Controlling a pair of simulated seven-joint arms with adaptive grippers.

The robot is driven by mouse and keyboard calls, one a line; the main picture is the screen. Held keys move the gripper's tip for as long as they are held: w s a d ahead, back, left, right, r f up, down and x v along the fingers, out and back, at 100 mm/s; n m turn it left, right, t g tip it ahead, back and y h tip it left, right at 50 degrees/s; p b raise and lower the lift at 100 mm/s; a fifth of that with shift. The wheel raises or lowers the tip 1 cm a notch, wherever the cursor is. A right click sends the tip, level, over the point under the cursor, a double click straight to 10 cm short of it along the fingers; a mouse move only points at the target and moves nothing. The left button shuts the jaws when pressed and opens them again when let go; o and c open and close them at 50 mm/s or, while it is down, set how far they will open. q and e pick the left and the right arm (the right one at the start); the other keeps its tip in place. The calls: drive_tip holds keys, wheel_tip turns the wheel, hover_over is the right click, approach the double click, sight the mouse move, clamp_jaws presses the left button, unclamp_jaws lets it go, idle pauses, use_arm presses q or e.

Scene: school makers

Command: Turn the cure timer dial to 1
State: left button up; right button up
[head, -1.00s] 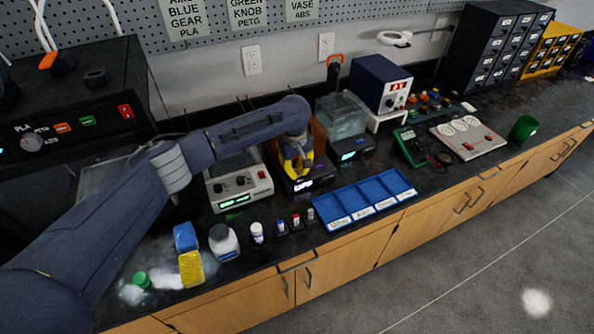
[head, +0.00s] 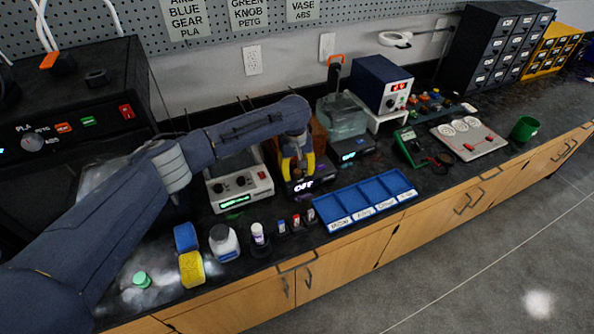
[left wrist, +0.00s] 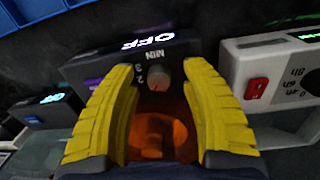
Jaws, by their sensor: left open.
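The cure timer is a dark box with an orange cover (head: 319,136); its lit display (head: 302,185) reads OFF. In the left wrist view the display (left wrist: 148,40) appears upside down, above the grey dial (left wrist: 159,77). MIN and small numbers are printed beside the dial, which bears a reddish mark; its exact setting is too small to tell. My left gripper (head: 297,170) is at the front of this box, pointing down. Its yellow fingers are open, one on each side of the dial, with gaps visible. In the head view the fingers hide the dial. My right gripper is not in view.
A white instrument with knobs (head: 238,188) stands close on the left. A blue compartment tray (head: 366,198) lies in front to the right. Small bottles, including a white jar (head: 223,242), line the front edge. A dark display unit (head: 353,149) stands right of the box.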

sight(296, 171)
use_arm(q)
drive_tip(key=shift+a+r, duration=0.15)
drive_tip(key=shift+r, duration=3.6)
drive_tip(key=shift+s, duration=0.1)
